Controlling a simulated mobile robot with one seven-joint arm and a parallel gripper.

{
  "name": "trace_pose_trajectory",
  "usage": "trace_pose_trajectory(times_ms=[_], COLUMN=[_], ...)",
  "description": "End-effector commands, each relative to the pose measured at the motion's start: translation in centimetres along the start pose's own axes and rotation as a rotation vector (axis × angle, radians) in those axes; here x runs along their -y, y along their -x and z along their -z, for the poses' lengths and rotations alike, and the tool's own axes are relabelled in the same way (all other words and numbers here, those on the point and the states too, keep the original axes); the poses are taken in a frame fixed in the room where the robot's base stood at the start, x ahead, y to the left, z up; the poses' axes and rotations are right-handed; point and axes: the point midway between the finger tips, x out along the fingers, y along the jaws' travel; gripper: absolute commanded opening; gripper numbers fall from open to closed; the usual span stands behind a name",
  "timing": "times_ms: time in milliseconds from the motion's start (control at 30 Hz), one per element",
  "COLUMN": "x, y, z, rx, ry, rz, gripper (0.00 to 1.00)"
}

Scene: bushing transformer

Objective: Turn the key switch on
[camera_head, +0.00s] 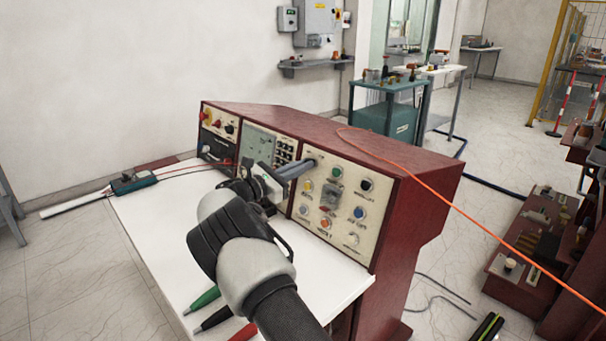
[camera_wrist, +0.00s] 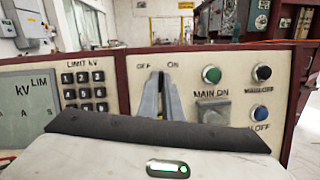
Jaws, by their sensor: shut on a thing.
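The key switch (camera_wrist: 161,74) is on the cream control panel (camera_wrist: 130,88), between the OFF and ON labels in the wrist view. My gripper (camera_wrist: 162,76) points straight at it, with its two grey fingers closed together on the key. The fingers cover most of the key, so its exact angle is hard to tell. In the head view my gripper (camera_head: 309,164) reaches the upper left of the right-hand panel section, and the key is hidden there.
Beside the key are a green MAIN ON button (camera_wrist: 211,74), a black button (camera_wrist: 262,73) and a blue button (camera_wrist: 259,112). A keypad (camera_wrist: 85,90) is to the left. The red console (camera_head: 410,205) has a white worktop (camera_head: 165,225) with a meter (camera_head: 134,181) and coloured probes. An orange cable crosses the console top.

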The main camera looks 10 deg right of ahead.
Motion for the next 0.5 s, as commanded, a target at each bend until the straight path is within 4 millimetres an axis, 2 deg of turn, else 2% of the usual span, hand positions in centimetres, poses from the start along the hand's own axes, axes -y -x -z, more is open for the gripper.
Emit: trace_pose_trajectory(times_ms=[500], x=[-0.28], y=[-0.03], z=[0.02], rx=[0.0], ry=[-0.414], rz=[0.141], gripper=[0.0])
